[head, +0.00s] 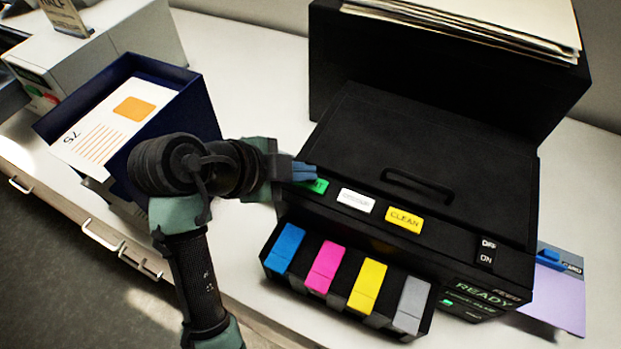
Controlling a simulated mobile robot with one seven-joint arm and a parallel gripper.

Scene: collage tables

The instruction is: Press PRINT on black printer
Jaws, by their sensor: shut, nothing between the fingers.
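The black printer (400,135) stands on the white counter, with a stack of paper in its rear feeder. Along its front edge are a green button (320,186), a white button (356,200) and a yellow CLEAN button (404,218). The green button's label is mostly hidden by my gripper, so I cannot read it. My gripper (312,174) is shut and empty, its blue fingertips over or against the green button; I cannot tell whether they touch. A READY display (482,296) with a green light shows at the lower right of the printer.
Blue, magenta, yellow and grey cartridges (325,267) stick out below the buttons. An OFF/ON switch (486,250) is at the right. A dark blue box (190,105) with a printed sheet stands left, near a grey machine (100,40). A purple card (560,300) lies at right.

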